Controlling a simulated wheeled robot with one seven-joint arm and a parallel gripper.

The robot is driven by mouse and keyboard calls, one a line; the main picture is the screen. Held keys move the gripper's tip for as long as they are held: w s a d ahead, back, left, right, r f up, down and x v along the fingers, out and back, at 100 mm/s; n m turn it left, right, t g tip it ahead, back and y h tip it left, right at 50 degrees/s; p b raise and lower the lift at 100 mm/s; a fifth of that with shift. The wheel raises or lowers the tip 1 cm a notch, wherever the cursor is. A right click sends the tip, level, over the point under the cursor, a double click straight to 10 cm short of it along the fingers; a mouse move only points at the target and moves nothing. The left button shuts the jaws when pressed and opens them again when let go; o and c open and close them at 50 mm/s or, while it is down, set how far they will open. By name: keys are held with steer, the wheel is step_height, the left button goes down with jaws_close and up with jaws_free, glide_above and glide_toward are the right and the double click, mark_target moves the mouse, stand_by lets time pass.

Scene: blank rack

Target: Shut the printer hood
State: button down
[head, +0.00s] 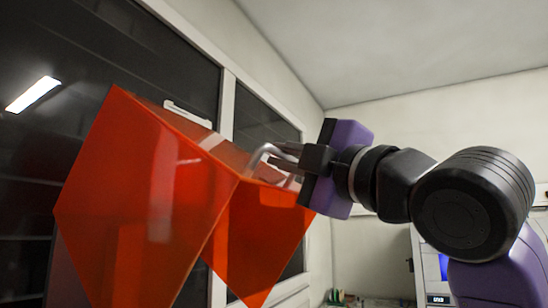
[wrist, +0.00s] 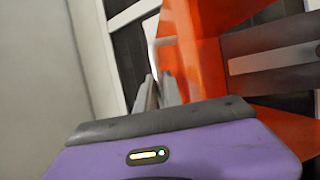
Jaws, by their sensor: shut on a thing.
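The printer hood (head: 150,200) is a large translucent orange cover, raised and tilted, filling the left and middle of the head view. Its orange panels also show at the right of the wrist view (wrist: 195,55). My gripper (head: 272,154) is at the hood's upper right edge, its grey fingers over a curved grey part there. In the wrist view my fingers (wrist: 156,92) are close together beside the orange panel. They are shut on the hood at its edge; the exact contact is hard to see. The printer's body under the hood is out of view.
Dark windows (head: 110,45) with pale frames stand behind the hood. A white machine (head: 428,262) with a small display is at the lower right, partly behind my arm. The space above the hood, up to the ceiling, is clear.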

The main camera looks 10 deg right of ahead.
step_height(320, 180, down, 24)
steer(key=a+m+t+h+b, duration=0.15)
steer(key=m+t+b, duration=0.4)
steer(key=b, duration=1.25)
steer(key=w+a+f+b, duration=0.3)
steer(key=a+f, duration=0.1)
steer(key=f, duration=0.3)
steer(key=w+a+f+b, duration=0.3)
steer(key=w+a+f, duration=0.1)
steer(key=f, duration=0.4)
steer(key=shift+w+f+n+t, duration=0.15)
steer(key=shift+n+t, duration=0.2)
steer(key=shift+f, duration=0.1)
steer(key=c, duration=1.8)
jaws_free()
steer(key=shift+a, duration=0.1)
steer(key=shift+o, duration=0.2)
steer(key=p+v, duration=0.1)
steer(key=v, duration=0.6)
steer(key=shift+s+d, duration=0.35)
steer(key=shift+s, duration=0.1)
